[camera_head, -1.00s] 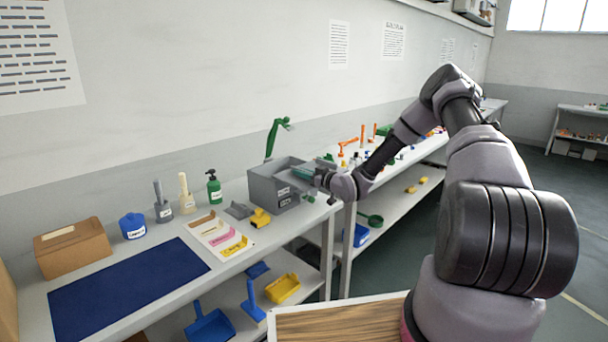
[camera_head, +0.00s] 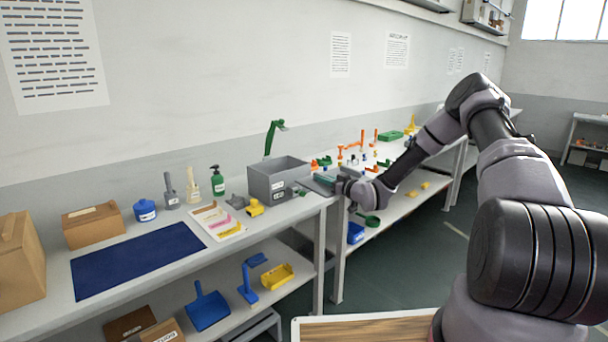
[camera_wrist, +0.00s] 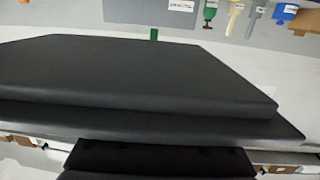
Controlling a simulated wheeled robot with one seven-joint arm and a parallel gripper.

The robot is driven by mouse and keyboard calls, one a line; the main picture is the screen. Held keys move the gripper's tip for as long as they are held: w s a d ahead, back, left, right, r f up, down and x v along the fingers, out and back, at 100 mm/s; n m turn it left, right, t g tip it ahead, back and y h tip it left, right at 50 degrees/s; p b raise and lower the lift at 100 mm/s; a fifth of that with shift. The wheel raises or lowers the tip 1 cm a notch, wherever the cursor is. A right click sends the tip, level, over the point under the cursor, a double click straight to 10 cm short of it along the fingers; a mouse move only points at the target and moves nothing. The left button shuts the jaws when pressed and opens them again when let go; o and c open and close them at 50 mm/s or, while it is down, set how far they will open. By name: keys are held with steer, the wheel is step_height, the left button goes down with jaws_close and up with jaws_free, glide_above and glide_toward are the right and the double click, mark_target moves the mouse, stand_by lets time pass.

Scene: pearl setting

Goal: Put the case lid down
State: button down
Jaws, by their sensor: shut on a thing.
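The case lid is a dark grey, flat slab (camera_wrist: 150,75) that fills the middle of the wrist view. In the head view the lid (camera_head: 318,185) shows small and partly hidden, just right of the grey bin, at the bench's right end. My gripper (camera_head: 341,185) is shut on the lid at its near edge. In the wrist view a dark part of my gripper (camera_wrist: 158,152) shows at the bottom, against the slab. I cannot tell whether the lid touches the bench.
The grey bin (camera_head: 266,184) stands close left of the lid. A second bench with several small coloured parts is behind my gripper. The blue mat is clear.

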steer(key=s+d+r+m+t+h, duration=0.3)
steer(key=s+d+m+h, duration=0.4)
steer(key=s+d, duration=0.8)
steer(key=s+r+h, duration=0.1)
steer(key=s+h, duration=0.2)
steer(key=shift+d, duration=0.3)
